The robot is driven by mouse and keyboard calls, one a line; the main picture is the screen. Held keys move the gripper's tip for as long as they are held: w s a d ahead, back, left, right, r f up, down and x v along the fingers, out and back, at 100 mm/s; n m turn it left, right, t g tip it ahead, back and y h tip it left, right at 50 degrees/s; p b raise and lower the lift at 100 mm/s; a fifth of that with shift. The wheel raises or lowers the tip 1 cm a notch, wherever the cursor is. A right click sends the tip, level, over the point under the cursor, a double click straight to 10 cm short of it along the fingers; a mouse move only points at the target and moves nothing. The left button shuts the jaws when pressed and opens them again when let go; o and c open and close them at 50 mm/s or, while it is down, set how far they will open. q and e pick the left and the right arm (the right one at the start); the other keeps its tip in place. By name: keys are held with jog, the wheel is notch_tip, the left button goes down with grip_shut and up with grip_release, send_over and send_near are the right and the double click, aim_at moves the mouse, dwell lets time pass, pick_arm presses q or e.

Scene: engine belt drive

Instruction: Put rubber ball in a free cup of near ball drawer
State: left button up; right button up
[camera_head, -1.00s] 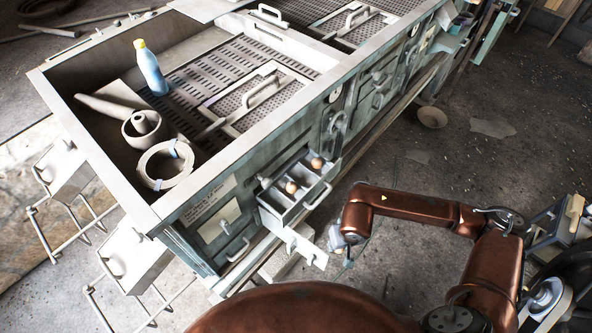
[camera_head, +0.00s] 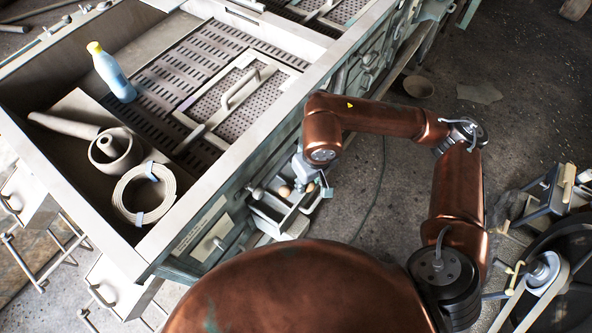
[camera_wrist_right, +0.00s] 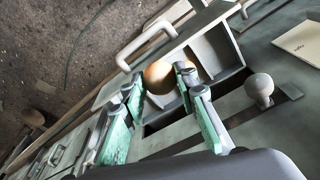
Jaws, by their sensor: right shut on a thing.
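My right gripper (camera_wrist_right: 158,92) is shut on an orange-tan ball (camera_wrist_right: 158,76), taken as the rubber ball, between its green-sided fingers. The gripper is over the open near ball drawer (camera_wrist_right: 229,52), close to its handle. Cups beside the held ball look empty in the right wrist view; the fingers hide others. In the head view the drawer (camera_head: 267,220) is pulled out below the bench top, and a tan ball (camera_head: 284,191) shows by the gripper; I cannot tell there whether it is held or in a cup. My left gripper is not in view.
A round knob (camera_wrist_right: 258,87) stands on the panel beside the drawer. The bench tray holds a blue bottle (camera_head: 112,76), a coiled belt (camera_head: 128,211) and a metal cup-like part (camera_head: 124,158). Open floor (camera_head: 385,190) lies right of the bench.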

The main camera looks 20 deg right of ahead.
jog(key=w+f, duration=0.2)
jog(key=w, duration=0.1)
jog(key=w+f, duration=0.5)
jog(key=shift+w+a+f+b, duration=0.1)
jog(key=shift+w+b, duration=0.2)
jog(key=shift+w, duration=0.05)
jog(key=shift+w+f, duration=0.2)
jog(key=shift+f, duration=0.8)
jog(key=shift+w+f, duration=0.15)
jog(key=shift+f, duration=0.8)
jog(key=shift+f+b, duration=0.2)
jog(key=shift+b, duration=0.1)
jog(key=o, duration=1.2)
jog(key=shift+r, duration=0.1)
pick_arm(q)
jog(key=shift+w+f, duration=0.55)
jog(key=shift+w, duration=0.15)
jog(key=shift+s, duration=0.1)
pick_arm(e)
jog(key=shift+r+p, duration=0.3)
jog(key=shift+p, duration=0.05)
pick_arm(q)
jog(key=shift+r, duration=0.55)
pick_arm(e)
jog(key=r, duration=0.4)
jog(key=s+r, duration=0.1)
jog(key=r, duration=0.6)
jog(key=shift+s+d+r, duration=0.2)
jog(key=shift+r, duration=0.1)
